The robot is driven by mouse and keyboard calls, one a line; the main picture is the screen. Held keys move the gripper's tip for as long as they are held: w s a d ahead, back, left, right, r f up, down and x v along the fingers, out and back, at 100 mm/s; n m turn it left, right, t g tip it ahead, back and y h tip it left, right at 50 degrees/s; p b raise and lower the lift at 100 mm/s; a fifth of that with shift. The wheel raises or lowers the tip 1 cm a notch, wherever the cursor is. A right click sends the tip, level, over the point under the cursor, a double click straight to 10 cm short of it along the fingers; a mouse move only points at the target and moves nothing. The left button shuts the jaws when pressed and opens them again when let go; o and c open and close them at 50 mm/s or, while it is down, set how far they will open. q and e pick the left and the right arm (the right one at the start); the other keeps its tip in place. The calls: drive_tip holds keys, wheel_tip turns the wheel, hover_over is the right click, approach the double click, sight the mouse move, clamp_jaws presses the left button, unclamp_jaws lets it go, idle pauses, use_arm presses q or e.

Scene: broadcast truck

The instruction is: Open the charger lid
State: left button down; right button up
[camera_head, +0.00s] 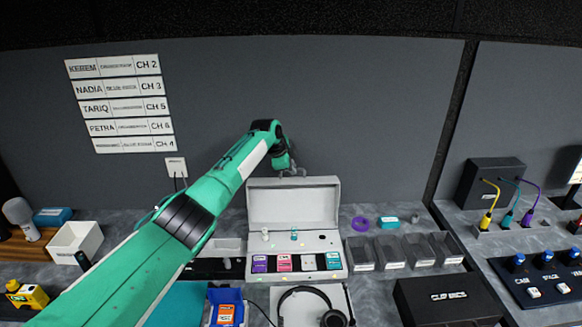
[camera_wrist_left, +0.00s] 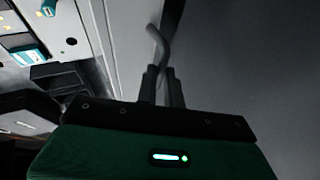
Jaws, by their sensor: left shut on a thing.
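The charger (camera_head: 296,250) is a light grey case on the counter. Its lid (camera_head: 294,205) stands raised, roughly upright, at the back of the case. Several coloured packs sit in its front row: purple (camera_head: 260,263), pink (camera_head: 284,263) and teal (camera_head: 333,261). My left gripper (camera_head: 291,172) is at the lid's top edge. In the left wrist view its fingers (camera_wrist_left: 162,84) are shut on a curved grey handle (camera_wrist_left: 157,45) by the pale lid (camera_wrist_left: 128,35). My right gripper is not in view.
Small grey bins (camera_head: 391,252) stand right of the charger, and headphones (camera_head: 308,305) lie in front. A black box (camera_head: 446,300) is at the front right. A white box (camera_head: 76,241) is at the left. The grey wall (camera_head: 370,110) rises close behind the lid.

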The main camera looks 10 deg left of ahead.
use_arm(q)
drive_tip(key=shift+w+r, duration=0.15)
drive_tip(key=shift+r, duration=0.05)
drive_tip(key=c, duration=1.6)
unclamp_jaws()
drive_tip(key=shift+o, duration=0.4)
drive_tip(key=b+v, duration=0.3)
drive_tip(key=v, duration=1.1)
drive_tip(key=shift+b, duration=0.3)
drive_tip(key=shift+f, duration=0.1)
